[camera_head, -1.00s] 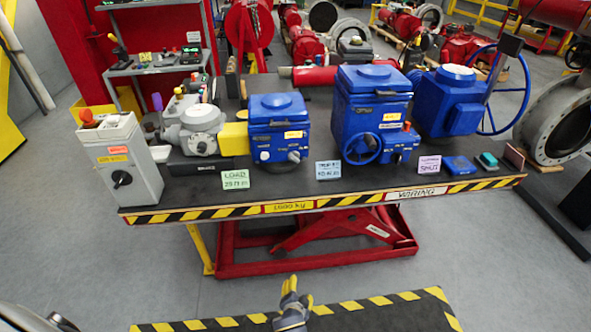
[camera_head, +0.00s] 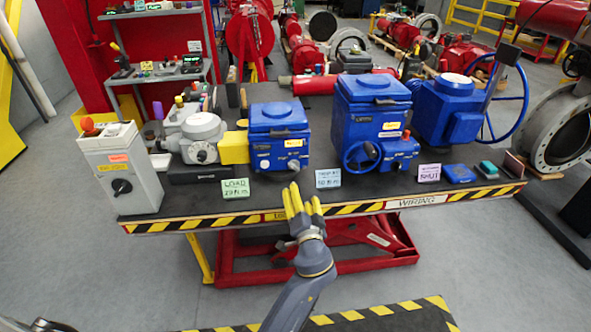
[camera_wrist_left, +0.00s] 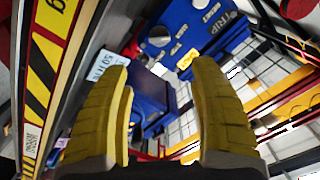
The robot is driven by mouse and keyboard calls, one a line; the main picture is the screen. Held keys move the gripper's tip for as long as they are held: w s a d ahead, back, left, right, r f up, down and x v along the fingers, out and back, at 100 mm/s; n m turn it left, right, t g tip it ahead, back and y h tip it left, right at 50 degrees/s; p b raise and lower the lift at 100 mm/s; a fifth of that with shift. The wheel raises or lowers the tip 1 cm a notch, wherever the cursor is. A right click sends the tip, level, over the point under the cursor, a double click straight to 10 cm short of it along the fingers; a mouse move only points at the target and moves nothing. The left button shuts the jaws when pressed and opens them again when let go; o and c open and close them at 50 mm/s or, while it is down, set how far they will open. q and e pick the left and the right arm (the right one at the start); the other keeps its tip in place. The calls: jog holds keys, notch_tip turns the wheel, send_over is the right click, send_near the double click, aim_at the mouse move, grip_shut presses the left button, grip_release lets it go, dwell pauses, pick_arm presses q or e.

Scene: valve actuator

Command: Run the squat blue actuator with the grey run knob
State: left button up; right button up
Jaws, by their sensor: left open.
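The squat blue actuator (camera_head: 279,122) stands on the bench, left of a taller blue one. A grey knob (camera_head: 293,166) sits low on its front face, with a smaller light button (camera_head: 264,164) to its left. My left gripper (camera_head: 303,188) has yellow fingers pointing up at the bench's front edge, just in front of and below the knob, apart from it. In the left wrist view its fingers (camera_wrist_left: 160,75) are spread with nothing between them. A blue housing (camera_wrist_left: 190,22) with printed words and a light round knob (camera_wrist_left: 158,41) shows beyond. My right gripper is not in view.
The taller blue actuator (camera_head: 372,95) with a handwheel and another blue one (camera_head: 446,110) stand to the right. A grey switch box (camera_head: 112,158) stands at the left end. Upright cards, LOAD (camera_head: 236,189) and a light blue one (camera_head: 327,178), stand along the front.

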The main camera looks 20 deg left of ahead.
aim_at(296, 168)
pick_arm(q)
jog(key=x, duration=1.3)
jog(key=shift+w+a, duration=0.1)
jog(key=shift+w, duration=0.35)
jog(key=c, duration=1.2)
grip_shut()
jog(key=shift+r, duration=0.1)
